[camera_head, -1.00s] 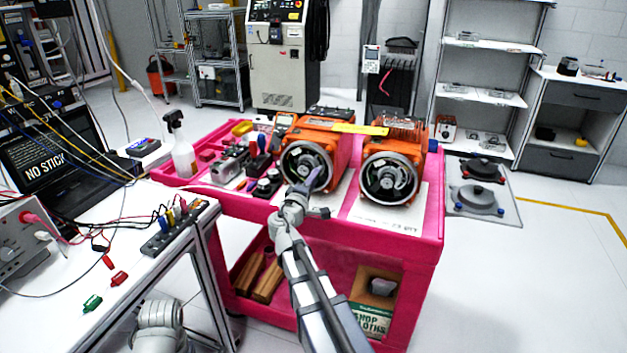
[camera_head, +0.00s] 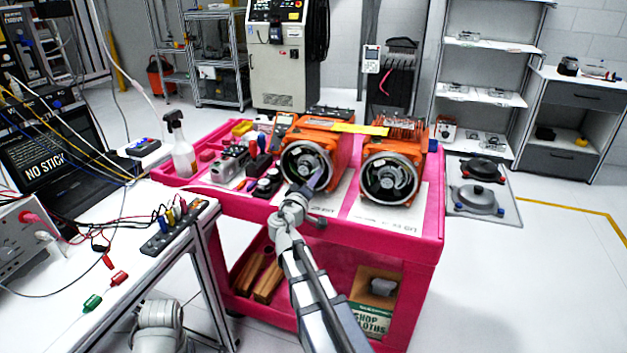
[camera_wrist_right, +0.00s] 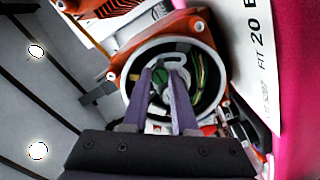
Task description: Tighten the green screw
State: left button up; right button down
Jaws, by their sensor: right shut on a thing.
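Two orange servo motors stand side by side on a pink cart, each with an open round housing facing me. My right gripper (camera_head: 314,180) reaches into the housing of the left motor (camera_head: 307,163). In the right wrist view its two purple fingers (camera_wrist_right: 161,80) point into the round opening of that motor (camera_wrist_right: 207,68). A green screw (camera_wrist_right: 159,83) shows between the fingertips, and the fingers are shut on it. The second motor (camera_head: 391,176) stands to the right, apart from the gripper. My left gripper is out of view.
The pink cart (camera_head: 437,225) holds a spray bottle (camera_head: 180,148) and several tools left of the motors. A yellow strip (camera_head: 360,129) lies across the motor tops. A white bench (camera_head: 60,320) with cables stands at the left.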

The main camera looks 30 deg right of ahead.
jog(key=shift+s+f, duration=0.1)
jog(key=c, duration=0.7)
grip_release()
jog(key=shift+a, duration=0.1)
jog(key=v, duration=0.7)
jog(key=shift+s+a, duration=0.25)
